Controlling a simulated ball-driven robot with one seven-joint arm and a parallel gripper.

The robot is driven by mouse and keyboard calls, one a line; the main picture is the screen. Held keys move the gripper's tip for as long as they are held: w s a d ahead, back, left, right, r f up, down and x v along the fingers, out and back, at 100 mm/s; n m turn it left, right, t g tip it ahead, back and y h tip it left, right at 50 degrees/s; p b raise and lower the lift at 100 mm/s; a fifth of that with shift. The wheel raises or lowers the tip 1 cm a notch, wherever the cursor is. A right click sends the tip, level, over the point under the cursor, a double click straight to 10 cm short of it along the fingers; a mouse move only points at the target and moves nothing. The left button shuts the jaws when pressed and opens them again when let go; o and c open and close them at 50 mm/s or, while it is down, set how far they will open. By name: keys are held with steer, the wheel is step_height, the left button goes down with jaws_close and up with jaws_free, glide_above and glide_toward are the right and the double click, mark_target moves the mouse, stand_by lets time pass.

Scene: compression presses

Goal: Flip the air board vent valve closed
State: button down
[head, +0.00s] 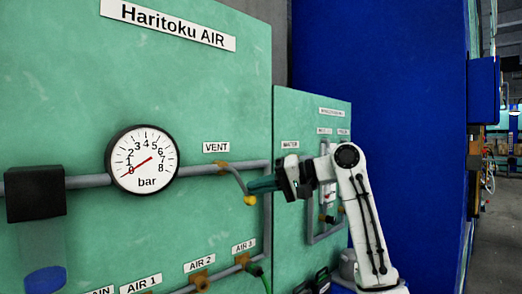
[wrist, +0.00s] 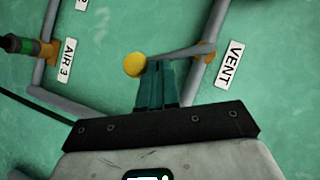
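The vent valve (head: 222,168) sits on the pipe beside the VENT label (head: 216,147). Its grey lever slants down and right, off the pipe's line, to a yellow knob (head: 250,200). In the wrist view the lever (wrist: 182,53) runs from the brass valve body (wrist: 206,52) to the yellow knob (wrist: 135,65). My gripper (head: 252,187) reaches in from the right, its teal fingers at the lever just above the knob. In the wrist view my gripper (wrist: 160,66) has its fingers close together, tips at the lever beside the knob. I cannot tell whether they touch it.
A round bar gauge (head: 142,159) on the pipe points near 0. Below are the AIR 2 (head: 199,263) and AIR 3 (head: 244,246) outlets. A vertical pipe (head: 267,205) runs close by my fingers. A second green panel (head: 300,110) stands behind my arm.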

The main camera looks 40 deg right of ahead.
mark_target(250, 196)
steer(key=shift+a+f+m+t+y+p, duration=0.4)
steer(key=shift+a+f+m+y+p, duration=0.15)
steer(key=shift+a+m+y+p, duration=0.25)
steer(key=shift+a+f+m+t+y+p, duration=0.3)
steer(key=shift+a+m+p, duration=0.15)
steer(key=shift+m, duration=0.25)
steer(key=shift+a+f+m+t+y+p, duration=0.2)
steer(key=shift+a+m+t+y+p, duration=0.15)
steer(key=shift+m, duration=0.35)
